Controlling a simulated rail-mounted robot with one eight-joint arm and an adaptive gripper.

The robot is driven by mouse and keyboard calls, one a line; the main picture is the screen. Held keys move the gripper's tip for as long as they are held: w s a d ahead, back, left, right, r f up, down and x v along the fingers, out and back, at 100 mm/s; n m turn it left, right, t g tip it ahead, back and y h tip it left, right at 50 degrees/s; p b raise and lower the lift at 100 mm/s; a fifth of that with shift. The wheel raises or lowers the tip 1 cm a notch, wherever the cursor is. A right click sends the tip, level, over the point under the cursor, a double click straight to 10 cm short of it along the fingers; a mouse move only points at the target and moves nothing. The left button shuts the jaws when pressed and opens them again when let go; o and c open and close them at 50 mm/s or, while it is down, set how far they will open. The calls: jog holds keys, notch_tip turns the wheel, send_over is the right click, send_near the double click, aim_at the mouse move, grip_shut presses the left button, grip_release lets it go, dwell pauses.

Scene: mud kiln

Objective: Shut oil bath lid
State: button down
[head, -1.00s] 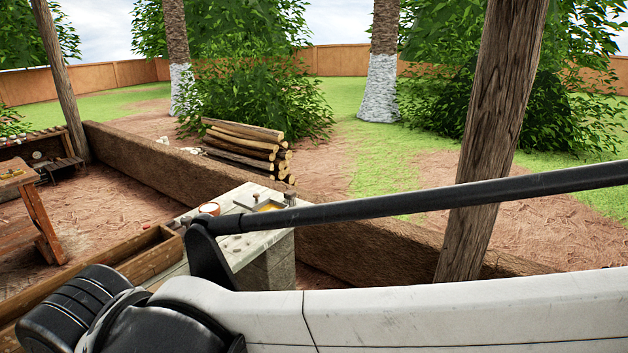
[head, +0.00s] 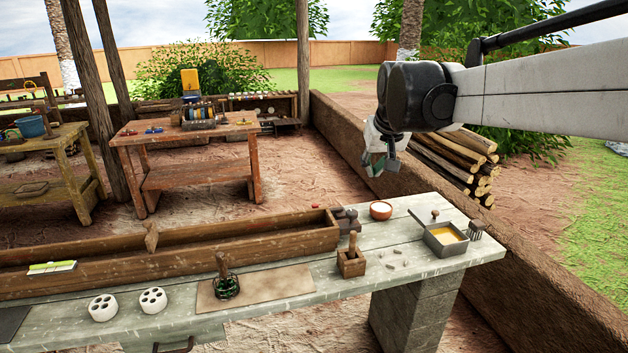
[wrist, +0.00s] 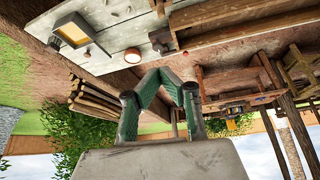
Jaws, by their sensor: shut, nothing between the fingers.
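The oil bath (head: 428,243) is a small grey square tray of yellow oil near the right end of the stone bench. Its oil is uncovered. The lid (head: 417,217) shows as a thin dark strip behind the bath, with a round brown knob (head: 435,214) beside it. I cannot tell its exact tilt.
A terracotta bowl (head: 381,209) stands left of the lid. A dark brush-like block (head: 476,229) is right of the bath. A wooden box (head: 351,262) and small pegs are in front. A mud wall (head: 490,225) runs behind, with stacked logs (head: 455,165) beyond.

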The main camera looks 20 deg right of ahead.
jog(key=w+d+f+m, duration=0.1)
jog(key=w+d+f, duration=0.1)
jog(key=w+d, duration=0.8)
jog(key=m+g, duration=0.2)
send_over(431, 207)
jog(key=s, duration=0.2)
jog(key=shift+h, duration=0.4)
jog(key=f, duration=1.8)
jog(key=a+f, duration=0.1)
jog(key=f, duration=0.8)
jog(key=shift+w, duration=0.15)
jog(key=shift+f, duration=0.25)
jog(key=shift+s+a+f, duration=0.1)
jog(key=shift+s+a, duration=0.2)
jog(key=shift+s, duration=0.25)
jog(key=shift+s+a+f, duration=0.15)
jog(key=shift+s+a, duration=0.1)
jog(key=shift+s, duration=0.35)
jog(key=shift+s+a+f, duration=0.1)
jog(key=shift+s+a, duration=0.2)
jog(key=shift+s, duration=0.25)
jog(key=shift+s, duration=0.1)
